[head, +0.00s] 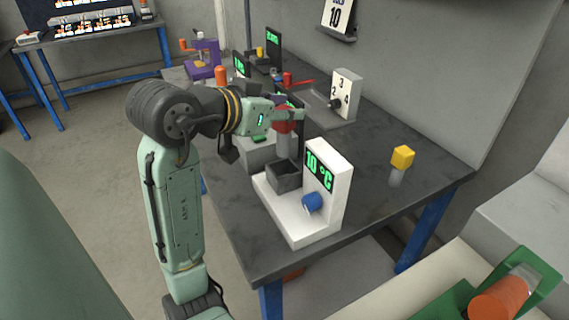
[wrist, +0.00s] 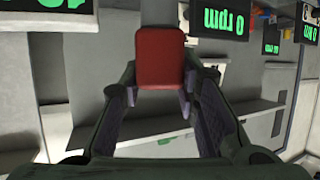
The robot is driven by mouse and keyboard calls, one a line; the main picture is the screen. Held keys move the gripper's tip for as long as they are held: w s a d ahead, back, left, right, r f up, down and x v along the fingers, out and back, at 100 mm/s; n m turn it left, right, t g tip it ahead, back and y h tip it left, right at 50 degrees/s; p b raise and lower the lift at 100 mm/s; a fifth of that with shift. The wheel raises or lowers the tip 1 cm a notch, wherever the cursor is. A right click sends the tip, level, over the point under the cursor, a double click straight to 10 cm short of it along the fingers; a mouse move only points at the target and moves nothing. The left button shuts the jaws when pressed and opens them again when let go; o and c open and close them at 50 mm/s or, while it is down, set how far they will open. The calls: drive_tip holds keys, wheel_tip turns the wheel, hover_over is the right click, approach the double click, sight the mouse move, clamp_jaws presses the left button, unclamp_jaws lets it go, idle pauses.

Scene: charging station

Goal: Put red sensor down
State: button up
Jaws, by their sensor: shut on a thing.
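The red sensor (head: 284,127) has a red block top and a grey lower body. My gripper (head: 292,112) is shut on its red top and holds it upright, above or just behind the dark grey box of the white 10 °C station. I cannot tell whether its lower end touches anything. In the wrist view the red top (wrist: 160,57) sits between the fingertips of my gripper (wrist: 160,88). The sensor's underside is hidden.
The white station (head: 325,190) has a blue knob (head: 312,202) and a dark grey box (head: 284,176). A yellow-topped sensor (head: 402,158) stands at the right. A white dial panel (head: 346,94) and an orange-topped piece (head: 220,75) stand farther back. The table's (head: 365,200) right front is mostly clear.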

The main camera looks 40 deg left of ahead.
sight(279, 145)
wheel_tip(279, 145, down, 8)
drive_tip(key=shift+r, duration=0.1)
idle(0.4)
drive_tip(key=shift+f, duration=0.25)
drive_tip(key=o, duration=1.2)
drive_tip(key=shift+c, duration=0.2)
drive_tip(key=shift+r, duration=0.1)
drive_tip(key=shift+r+p, duration=0.2)
drive_tip(key=shift+p, duration=0.15)
drive_tip(key=b+v, duration=0.2)
drive_tip(key=v, duration=1)
drive_tip(key=shift+f, duration=0.1)
